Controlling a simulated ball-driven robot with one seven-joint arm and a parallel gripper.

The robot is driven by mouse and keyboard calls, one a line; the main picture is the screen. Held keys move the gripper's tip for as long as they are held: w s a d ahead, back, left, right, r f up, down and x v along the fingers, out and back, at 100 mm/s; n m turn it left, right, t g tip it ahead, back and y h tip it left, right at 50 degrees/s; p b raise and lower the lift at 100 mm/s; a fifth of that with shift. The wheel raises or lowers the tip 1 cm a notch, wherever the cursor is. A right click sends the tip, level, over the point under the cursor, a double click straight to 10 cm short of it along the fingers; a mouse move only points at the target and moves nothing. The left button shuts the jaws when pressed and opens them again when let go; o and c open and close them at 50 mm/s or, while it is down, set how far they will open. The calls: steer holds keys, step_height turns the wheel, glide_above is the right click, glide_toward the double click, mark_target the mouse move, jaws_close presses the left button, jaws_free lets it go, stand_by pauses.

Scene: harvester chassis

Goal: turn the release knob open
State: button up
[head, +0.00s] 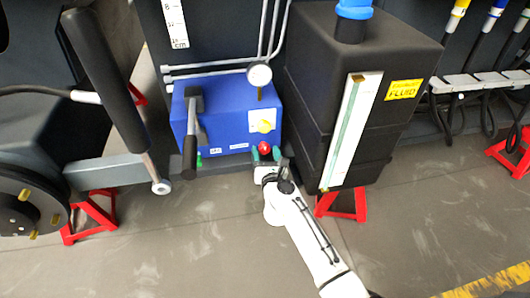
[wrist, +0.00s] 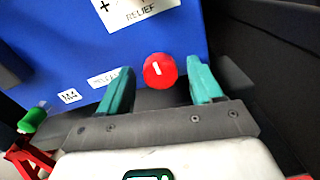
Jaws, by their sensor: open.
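The release knob is a round red knob with a short white upright mark, low on the front of the blue unit. It shows in the wrist view (wrist: 160,71) and in the head view (head: 264,147). My gripper (head: 266,154) is open in front of it. In the wrist view my gripper (wrist: 162,80) has one teal finger on each side of the knob, with a visible gap on both sides. How far the fingertips reach along the knob's depth I cannot tell. A small partly hidden label (wrist: 104,78) sits left of the knob.
The blue unit (head: 225,105) carries a yellow knob (head: 264,127), a gauge (head: 259,75) and a dark-handled lever (head: 190,150). A green knob (wrist: 33,118) is at lower left. The black fluid tank (head: 330,100) stands close on the right, above a red stand (head: 345,205).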

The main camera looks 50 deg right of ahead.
steer(key=shift+w+d, duration=0.3)
steer(key=shift+w, duration=0.15)
steer(key=c, duration=1.1)
steer(key=shift+o, duration=0.2)
